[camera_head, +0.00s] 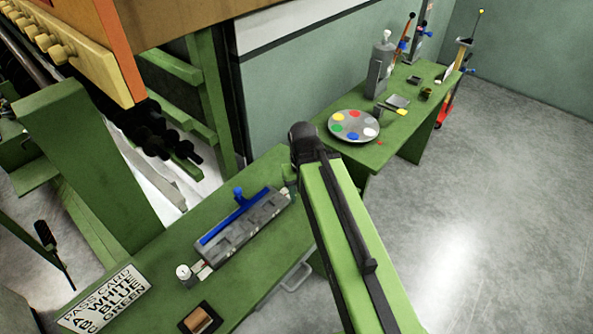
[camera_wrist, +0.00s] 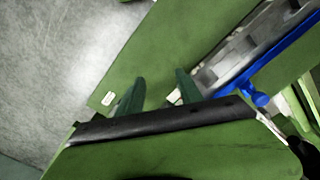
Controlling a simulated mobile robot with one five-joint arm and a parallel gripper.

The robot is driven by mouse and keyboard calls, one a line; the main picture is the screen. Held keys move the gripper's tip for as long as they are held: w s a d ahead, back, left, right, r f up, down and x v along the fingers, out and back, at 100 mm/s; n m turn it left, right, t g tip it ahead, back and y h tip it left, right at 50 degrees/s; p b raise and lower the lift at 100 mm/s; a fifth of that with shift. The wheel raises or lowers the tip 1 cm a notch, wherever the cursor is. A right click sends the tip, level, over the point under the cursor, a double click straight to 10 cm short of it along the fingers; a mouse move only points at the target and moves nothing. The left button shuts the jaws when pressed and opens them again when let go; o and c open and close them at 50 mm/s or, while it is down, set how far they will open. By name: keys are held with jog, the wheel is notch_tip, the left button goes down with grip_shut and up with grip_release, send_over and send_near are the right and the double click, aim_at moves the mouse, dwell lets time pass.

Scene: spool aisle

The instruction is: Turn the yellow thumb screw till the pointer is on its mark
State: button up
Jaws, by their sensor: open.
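My gripper (camera_wrist: 158,90) is open, with its two dark green fingers apart and nothing seen between them. It is above the green bench, beside the grey slotted block (camera_wrist: 238,50) with the blue bar (camera_wrist: 260,98). In the head view my arm mostly hides the gripper. I cannot pick out the yellow thumb screw, its pointer or its mark for certain. A small yellow piece (camera_head: 402,111) shows on the far green table, too small to identify. No yellow part shows in the wrist view.
The near bench (camera_head: 150,245) holds a pass card (camera_head: 105,298), a small white-topped cylinder (camera_head: 184,272) and a dark-framed tray (camera_head: 200,319). Grey floor (camera_head: 480,200) is open at right.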

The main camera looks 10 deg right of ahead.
jog(key=shift+o, duration=1)
jog(key=shift+m, duration=0.7)
jog(key=w+r+p, duration=0.1)
jog(key=w+d+r+p, duration=0.1)
jog(key=w, duration=0.1)
jog(key=shift+w+d+r, duration=0.15)
jog(key=shift+d+r, duration=0.05)
jog(key=shift+r, duration=0.05)
jog(key=w+r+m+p, duration=0.8)
jog(key=w+r+p, duration=0.1)
jog(key=w, duration=0.3)
notch_tip(320, 180, down, 18)
jog(key=b, duration=1.7)
jog(key=shift+b, duration=0.4)
jog(key=shift+r, duration=0.1)
grip_shut()
jog(key=shift+a, duration=0.1)
